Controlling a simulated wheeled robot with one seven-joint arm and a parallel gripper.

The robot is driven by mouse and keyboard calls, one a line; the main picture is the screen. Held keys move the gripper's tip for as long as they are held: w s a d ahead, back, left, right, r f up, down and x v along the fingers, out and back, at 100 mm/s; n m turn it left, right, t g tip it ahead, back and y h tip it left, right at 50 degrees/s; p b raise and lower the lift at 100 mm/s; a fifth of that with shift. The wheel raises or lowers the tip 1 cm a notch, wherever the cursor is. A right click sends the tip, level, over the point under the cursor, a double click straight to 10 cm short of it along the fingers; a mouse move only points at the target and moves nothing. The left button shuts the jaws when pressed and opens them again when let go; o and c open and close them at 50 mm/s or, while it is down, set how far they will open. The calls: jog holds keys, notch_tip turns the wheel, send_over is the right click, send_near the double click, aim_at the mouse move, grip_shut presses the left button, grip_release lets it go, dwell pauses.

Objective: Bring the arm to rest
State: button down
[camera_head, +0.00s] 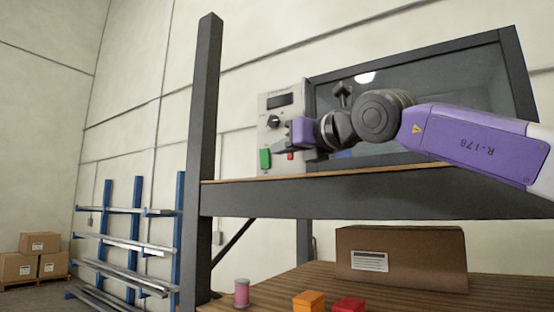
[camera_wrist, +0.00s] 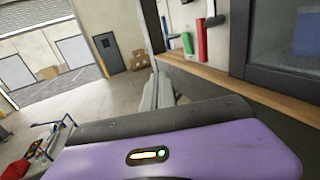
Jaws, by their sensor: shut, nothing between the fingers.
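My arm reaches in from the right in the head view, its purple and white link level with the upper shelf.
The panel has a dark dial (camera_head: 274,122), a green button (camera_head: 265,159) and a red one (camera_head: 290,156). A dark-framed glass window (camera_head: 440,85) stands behind my arm. The shelf edge (camera_head: 380,192) runs below it. A cardboard box (camera_head: 400,245) and small coloured blocks lie lower down.

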jog(key=shift+s+a+b, duration=0.25)
jog(key=shift+s+a, duration=0.05)
jog(key=shift+s, duration=0.2)
jog(key=shift+s+a+b, duration=0.25)
jog(key=shift+s, duration=0.25)
